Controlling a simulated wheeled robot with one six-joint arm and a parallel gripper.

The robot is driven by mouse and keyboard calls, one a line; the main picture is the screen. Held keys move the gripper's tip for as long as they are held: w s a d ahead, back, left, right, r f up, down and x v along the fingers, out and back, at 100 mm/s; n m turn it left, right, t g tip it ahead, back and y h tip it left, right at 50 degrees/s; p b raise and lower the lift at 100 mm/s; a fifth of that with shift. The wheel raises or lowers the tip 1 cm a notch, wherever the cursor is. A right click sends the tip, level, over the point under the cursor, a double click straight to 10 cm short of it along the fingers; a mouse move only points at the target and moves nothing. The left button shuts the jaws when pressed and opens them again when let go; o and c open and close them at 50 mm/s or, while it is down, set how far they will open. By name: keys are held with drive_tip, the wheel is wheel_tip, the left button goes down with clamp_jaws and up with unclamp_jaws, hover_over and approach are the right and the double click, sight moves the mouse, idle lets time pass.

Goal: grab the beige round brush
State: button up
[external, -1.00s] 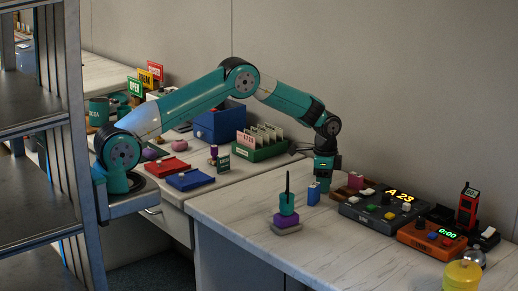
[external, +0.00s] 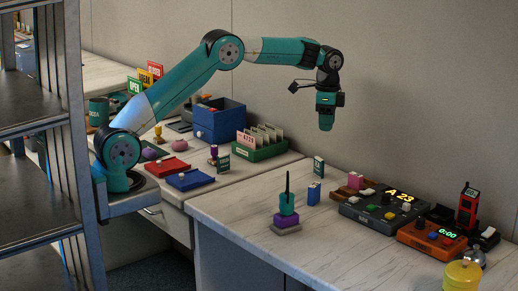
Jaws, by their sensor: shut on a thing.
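My gripper (external: 326,124) hangs pointing down in the air above the back of the marble-topped counter, well clear of its surface. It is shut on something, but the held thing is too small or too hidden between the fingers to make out. I cannot pick out a beige round brush for certain anywhere in the external view.
Below my gripper stand a small dark green box (external: 318,166) and a blue box (external: 313,193). A teal and purple stack (external: 286,213) is to the left. A dark console (external: 382,210) and an orange timer (external: 431,238) are to the right. The front counter (external: 350,250) is clear.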

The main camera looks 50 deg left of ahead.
drive_tip(key=shift+r, duration=0.65)
